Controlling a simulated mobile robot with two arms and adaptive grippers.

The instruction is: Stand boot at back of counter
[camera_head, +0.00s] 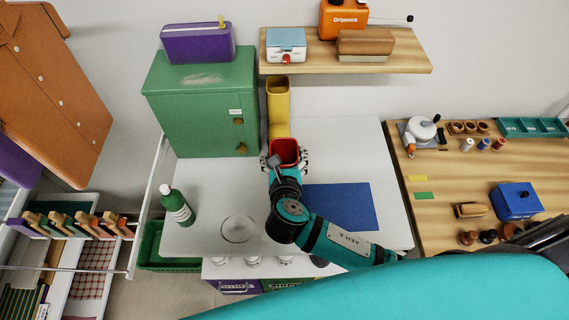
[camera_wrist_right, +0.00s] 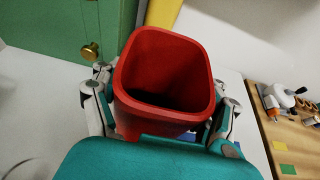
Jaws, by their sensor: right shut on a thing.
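A red boot (camera_head: 285,152) is in my right gripper (camera_head: 284,161) over the back middle of the white counter (camera_head: 333,150). In the right wrist view the boot's open, hollow top (camera_wrist_right: 165,75) faces the camera, with grey fingers pressed on both sides. Its foot is hidden, so I cannot tell whether it touches the counter. A yellow boot (camera_head: 278,98) stands upright at the back, just behind the red one, and shows partly in the wrist view (camera_wrist_right: 163,12). My left gripper is not in view.
A green bottle (camera_head: 176,206), a glass dish (camera_head: 238,229) and a blue mat (camera_head: 345,203) are on the counter. Back counter space right of the boots is clear.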

